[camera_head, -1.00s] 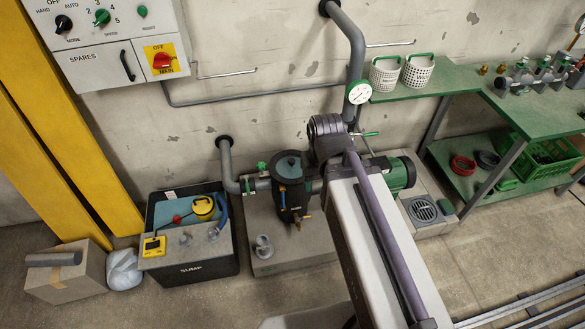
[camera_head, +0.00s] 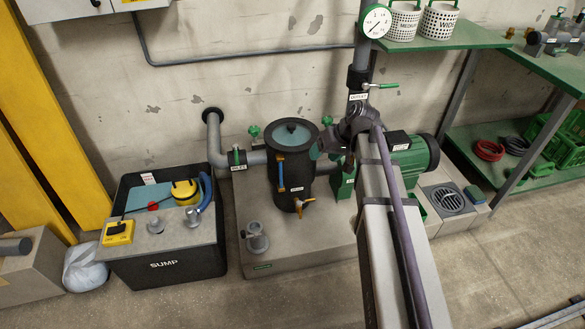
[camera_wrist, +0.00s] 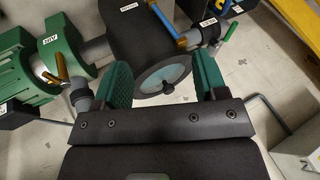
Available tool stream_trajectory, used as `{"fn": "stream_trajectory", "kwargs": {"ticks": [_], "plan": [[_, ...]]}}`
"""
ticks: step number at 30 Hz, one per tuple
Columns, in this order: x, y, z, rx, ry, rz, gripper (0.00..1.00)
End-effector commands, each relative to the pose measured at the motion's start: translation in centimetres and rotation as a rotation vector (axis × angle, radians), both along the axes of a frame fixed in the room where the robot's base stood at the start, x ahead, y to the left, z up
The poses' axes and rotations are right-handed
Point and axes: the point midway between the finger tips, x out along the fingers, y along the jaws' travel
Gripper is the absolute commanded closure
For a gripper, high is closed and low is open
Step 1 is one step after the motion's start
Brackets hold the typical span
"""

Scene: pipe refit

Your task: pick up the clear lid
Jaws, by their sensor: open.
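The clear lid (camera_head: 291,134) is a round, see-through teal disc with a small dark knob, set in the dark rim on top of the upright black canister (camera_head: 297,172). In the wrist view the lid (camera_wrist: 166,76) shows between the two green fingers of my gripper (camera_wrist: 164,72). The fingers are apart, one to each side of the lid, and nothing is held. I cannot tell how much height is left between the fingertips and the lid. In the head view my wrist is just right of the canister, and the fingers are mostly hidden.
The black sump bin (camera_head: 170,270) is at left. A pressure gauge (camera_head: 375,21) is above.

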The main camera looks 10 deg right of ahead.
Motion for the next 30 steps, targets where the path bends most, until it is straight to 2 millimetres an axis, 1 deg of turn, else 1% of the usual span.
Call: {"fn": "stream_trajectory", "kwargs": {"ticks": [1,2,3,4,5,6,7,9,10,14,17,19,24,26,30], "plan": [[3.6,-1.1,-5.6,0.049,-0.092,0.042,0.34],[5.6,-1.5,-6.6,0.081,-0.166,0.076,0.34],[8.2,-2.2,-7.5,0.118,-0.282,0.125,0.34],[10.7,-2.8,-7.7,0.143,-0.393,0.167,0.34],[12.8,-3.1,-6.7,0.157,-0.511,0.212,0.34],[14.6,-2.9,-3.6,0.160,-0.643,0.264,0.34],[15.4,-2.8,-2.1,0.151,-0.724,0.295,0.34],[15.8,-2.6,-0.9,0.112,-0.852,0.351,0.34],[15.8,-2.5,-0.7,0.093,-0.883,0.370,0.34],[15.7,-2.6,-0.7,0.051,-0.921,0.414,0.34],[16.1,-2.2,-1.1,0.051,-0.920,0.416,0.34],[16.7,-1.5,-1.7,0.052,-0.917,0.416,0.34],[18.8,0.8,-3.1,0.053,-0.917,0.417,0.34],[19.2,1.2,-3.2,0.053,-0.916,0.417,0.34],[19.4,1.5,-3.2,0.052,-0.917,0.415,0.34]]}}
